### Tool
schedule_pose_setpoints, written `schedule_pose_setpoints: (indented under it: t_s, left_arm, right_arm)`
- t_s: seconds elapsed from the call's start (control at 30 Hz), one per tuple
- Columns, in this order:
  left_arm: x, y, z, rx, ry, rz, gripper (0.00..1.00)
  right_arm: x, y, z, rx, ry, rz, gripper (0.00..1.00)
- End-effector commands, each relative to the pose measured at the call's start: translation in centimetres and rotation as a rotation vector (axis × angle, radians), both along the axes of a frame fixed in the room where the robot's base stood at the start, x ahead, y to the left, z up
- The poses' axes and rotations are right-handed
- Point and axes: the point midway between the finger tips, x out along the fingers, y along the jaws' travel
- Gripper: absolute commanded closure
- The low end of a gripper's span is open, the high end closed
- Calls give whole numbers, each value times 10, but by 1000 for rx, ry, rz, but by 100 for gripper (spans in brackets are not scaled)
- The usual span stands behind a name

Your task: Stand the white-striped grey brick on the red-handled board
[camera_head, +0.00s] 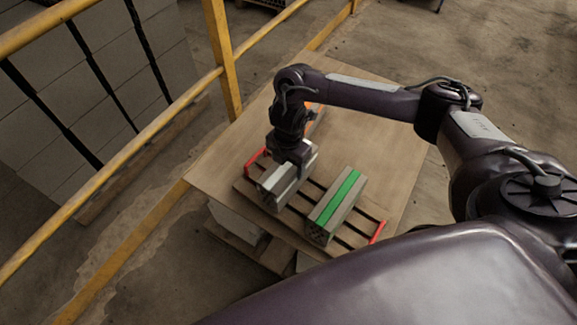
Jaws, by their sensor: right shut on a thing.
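The white-striped grey brick (274,188) is at the left part of the red-handled board (352,237), close to its left red handle (255,159). My right gripper (292,165) comes down from above and is shut on this brick. The gripper covers part of the brick's top. The brick looks level and on or just above the slats; I cannot tell if it touches them. A green-striped grey brick (337,206) lies on the board to the right, apart from the held one. My left gripper is not in view.
The board lies on a wooden table (362,130) with free room behind it. An orange thing (315,112) shows partly behind my right arm. A yellow railing (140,142) runs along the left, with stacked grey blocks (60,85) beyond.

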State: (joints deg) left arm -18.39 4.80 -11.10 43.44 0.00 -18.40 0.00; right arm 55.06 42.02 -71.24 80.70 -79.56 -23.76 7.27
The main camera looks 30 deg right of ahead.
Motion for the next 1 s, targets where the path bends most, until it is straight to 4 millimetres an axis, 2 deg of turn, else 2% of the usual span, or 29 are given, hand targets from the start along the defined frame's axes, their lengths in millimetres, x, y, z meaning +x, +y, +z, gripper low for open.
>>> schedule_pose_setpoints:
  t_s: [0.1,0.47,0.5,0.63,1.0]
  left_arm:
    - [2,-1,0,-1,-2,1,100]
    - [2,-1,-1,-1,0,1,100]
    - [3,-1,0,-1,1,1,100]
    - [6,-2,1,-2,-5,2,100]
    - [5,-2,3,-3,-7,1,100]
  right_arm:
    - [2,0,-8,1,-4,0,100]
    - [1,0,-11,1,-4,0,100]
    - [0,0,-12,0,-1,0,33]
    - [0,0,-12,-1,0,0,16]
    - [1,0,-6,0,-2,1,15]
